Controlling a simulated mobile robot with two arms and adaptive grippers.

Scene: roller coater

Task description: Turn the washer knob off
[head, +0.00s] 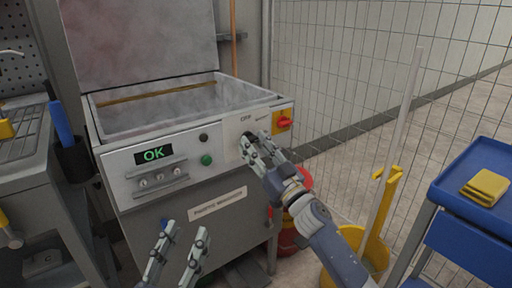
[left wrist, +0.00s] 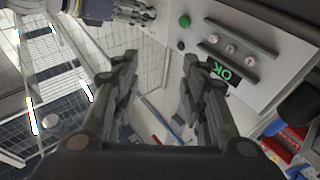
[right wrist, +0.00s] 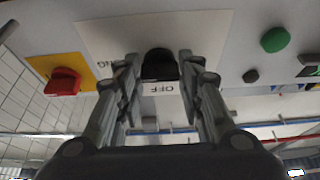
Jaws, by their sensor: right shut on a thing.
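The washer (head: 180,150) is a grey open-topped tub with a light front panel, seen in the head view. Its black knob (right wrist: 159,64) shows in the right wrist view on a pale plate, with the word OFF beside it. My right gripper (right wrist: 158,75) has its fingers on both sides of the knob and is shut on it. In the head view my right gripper (head: 258,148) covers most of the knob. My left gripper (head: 178,245) is open and empty, low in front of the washer; it also shows in the left wrist view (left wrist: 158,75).
A red switch on a yellow plate (head: 283,122) is right of the knob. A green button (head: 206,160) and an OK display (head: 154,154) are to its left. A yellow bucket (head: 372,250) and a blue cart (head: 475,190) stand at the right.

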